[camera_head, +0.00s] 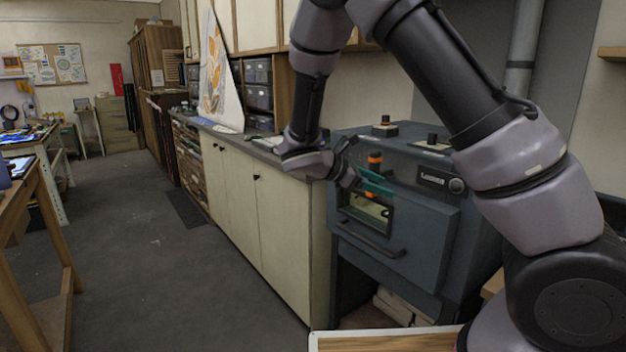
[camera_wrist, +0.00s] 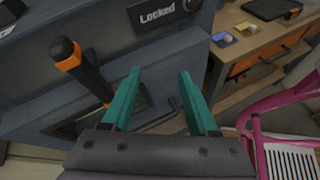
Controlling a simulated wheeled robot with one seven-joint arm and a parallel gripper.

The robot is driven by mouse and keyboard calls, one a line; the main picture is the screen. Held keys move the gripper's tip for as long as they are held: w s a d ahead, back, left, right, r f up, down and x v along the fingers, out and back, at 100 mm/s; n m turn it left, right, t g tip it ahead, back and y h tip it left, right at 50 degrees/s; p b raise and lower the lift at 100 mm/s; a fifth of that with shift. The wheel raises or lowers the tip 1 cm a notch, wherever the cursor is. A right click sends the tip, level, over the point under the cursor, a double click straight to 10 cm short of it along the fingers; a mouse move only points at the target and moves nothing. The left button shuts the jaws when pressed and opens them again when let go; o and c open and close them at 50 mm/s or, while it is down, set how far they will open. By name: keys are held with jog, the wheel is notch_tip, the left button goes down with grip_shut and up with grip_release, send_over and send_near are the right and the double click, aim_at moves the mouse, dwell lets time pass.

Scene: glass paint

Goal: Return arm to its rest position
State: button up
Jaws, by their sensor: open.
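My arm reaches across the right half of the head view, bent down at the elbow. My gripper (camera_head: 372,182) is in front of the blue-grey kiln (camera_head: 440,222). In the wrist view its two teal fingers (camera_wrist: 157,100) are apart with nothing between them. An orange-tipped black handle (camera_wrist: 68,55) stands out from the kiln to the left of the fingers. The kiln's small window (camera_head: 368,212) and front bar handle (camera_head: 370,242) show below the gripper.
A cream cabinet (camera_head: 232,190) with a grey counter stands left of the kiln. A wooden workbench (camera_head: 30,215) is at the far left. The grey floor (camera_head: 150,270) between them is mostly clear. A pink-framed chair (camera_wrist: 262,150) and a wooden desk (camera_wrist: 262,55) show in the wrist view.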

jog(key=s+d+r+m+t+y, duration=0.1)
jog(key=s+d+r+m+y, duration=0.2)
jog(key=s+r+m+y, duration=0.4)
jog(key=s+d+r+m+t+y, duration=0.2)
jog(key=s+r+m+y, duration=0.5)
jog(key=s+r+m, duration=0.5)
jog(key=d+r+m, duration=0.1)
jog(key=m, duration=0.2)
jog(key=shift+d+r+t, duration=0.25)
jog(key=shift+d+t, duration=0.05)
jog(key=shift+d, duration=0.05)
